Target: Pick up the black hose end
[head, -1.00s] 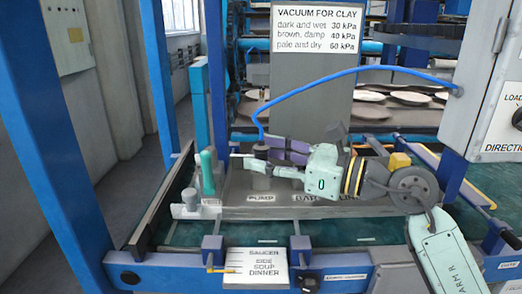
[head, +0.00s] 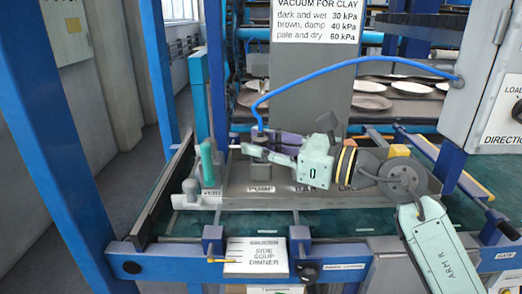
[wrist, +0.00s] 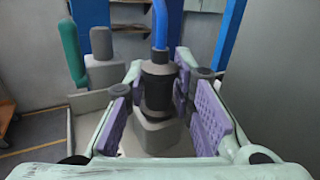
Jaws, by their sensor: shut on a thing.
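The black hose end (wrist: 158,85) is a dark upright cylinder with the blue hose (wrist: 160,25) leaving its top. It stands on the grey pump post in the wrist view, and its top also shows in the head view (head: 258,135). My gripper (wrist: 161,112) has its purple pads on both sides of the hose end and is shut on it. The exact contact is partly hidden by the fingers. In the head view my gripper (head: 262,150) reaches in from the right, just above the PUMP label (head: 261,189).
The blue hose arches right to a grey cabinet (head: 480,80). The clay vacuum sign (head: 316,20) stands behind. A SAUCER, SOUP, DINNER plate (head: 256,256) is at the front.

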